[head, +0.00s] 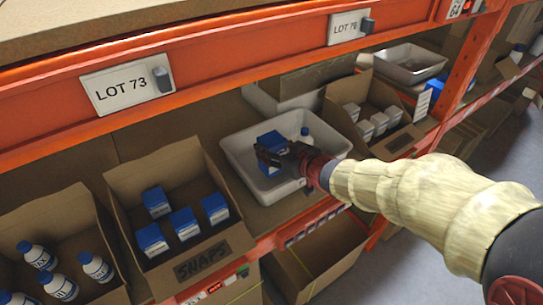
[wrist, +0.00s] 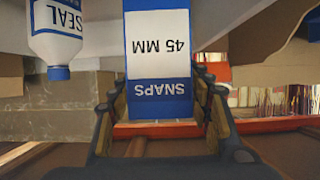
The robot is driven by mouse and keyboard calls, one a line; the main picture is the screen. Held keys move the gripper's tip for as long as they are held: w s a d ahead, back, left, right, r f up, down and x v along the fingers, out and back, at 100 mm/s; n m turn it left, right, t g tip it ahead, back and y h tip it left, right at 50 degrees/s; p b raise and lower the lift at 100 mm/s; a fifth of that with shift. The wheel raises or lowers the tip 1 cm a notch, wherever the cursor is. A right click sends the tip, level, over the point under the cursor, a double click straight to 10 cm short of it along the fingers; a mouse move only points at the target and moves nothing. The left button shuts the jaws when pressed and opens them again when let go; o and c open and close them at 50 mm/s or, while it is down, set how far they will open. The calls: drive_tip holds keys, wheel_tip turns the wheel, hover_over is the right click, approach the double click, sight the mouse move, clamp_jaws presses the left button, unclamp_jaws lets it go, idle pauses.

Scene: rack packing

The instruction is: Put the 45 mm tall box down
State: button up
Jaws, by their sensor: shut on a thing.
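The white box with a blue end (wrist: 158,60), marked "SNAPS" and "45 MM", is upside down in the wrist view, between the two fingers of my gripper (wrist: 158,98). In the head view my gripper (head: 270,156) is over the white tray (head: 235,152), shut on the box (head: 271,140). The gripper hides part of the box there, and I cannot tell whether the box touches the tray floor. A white bottle with a blue cap, marked "SEAL" (wrist: 57,35), is beside the box; it also shows in the tray in the head view (head: 305,136).
Left of the tray stands a cardboard carton marked "SNAPS" (head: 203,261), holding several blue-and-white boxes. A carton of bottles (head: 40,215) is farther left. A carton of white boxes (head: 399,144) is to the right. The orange shelf beam (head: 220,62) runs above.

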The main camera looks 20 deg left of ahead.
drive_tip(key=shift+w+a+f, duration=0.25)
drive_tip(key=shift+w+f, duration=0.25)
drive_tip(key=shift+f, duration=0.05)
drive_tip(key=shift+w+a+f, duration=0.2)
drive_tip(key=shift+w+f, duration=0.4)
drive_tip(key=shift+f, duration=0.2)
wheel_tip(320, 180, down, 3)
drive_tip(key=shift+w+r+p, duration=0.1)
drive_tip(key=shift+p, duration=0.25)
drive_tip(key=o, duration=1.4)
drive_tip(key=shift+f, duration=0.25)
drive_tip(key=shift+o, duration=0.2)
